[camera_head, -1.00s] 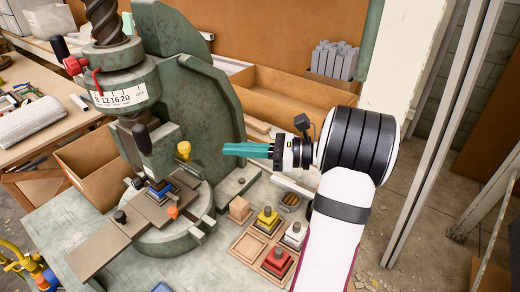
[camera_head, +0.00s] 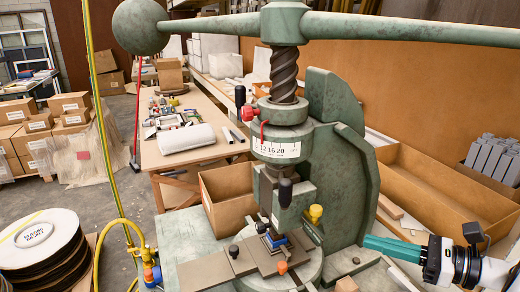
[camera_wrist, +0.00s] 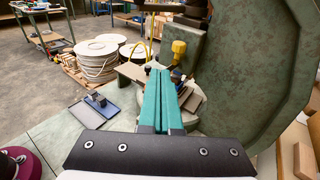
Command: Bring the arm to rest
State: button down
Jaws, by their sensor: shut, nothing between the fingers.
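My gripper (camera_head: 366,243) is at the lower right of the head view, to the right of the green fly press (camera_head: 345,150). Its teal fingers are closed together with nothing between them, pointing left toward the press. In the wrist view the shut fingers (camera_wrist: 158,74) point away from me toward the press's table and a yellow knob (camera_wrist: 179,47). The knob also shows in the head view (camera_head: 316,212), left of and above my fingertips. A small blue part (camera_head: 274,240) sits on the press table under the ram. Most of my arm is outside the head view.
The press's long handle with a ball end (camera_head: 140,27) spans the top. An open cardboard box (camera_head: 228,192) stands left of the press. A brown tray (camera_head: 440,190) and grey blocks (camera_head: 490,158) lie at right. A cable reel (camera_head: 40,245) is at lower left.

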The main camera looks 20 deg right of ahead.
jog(key=w+a+f+n+g+y, duration=0.15)
jog(key=a+n+g, duration=0.6)
jog(key=a, duration=1.05)
jog(key=s+a+f+n+g+h, duration=0.3)
jog(key=s+a+n+h, duration=0.1)
jog(key=s+a+n, duration=0.2)
jog(key=s+a+f+n+g+h, duration=0.3)
jog(key=s+a+n, duration=0.4)
jog(key=n, duration=0.3)
jog(key=shift+s+f+h, duration=0.5)
jog(key=shift+f+h, duration=0.1)
jog(key=shift+h, duration=0.25)
jog(key=shift+g, duration=0.25)
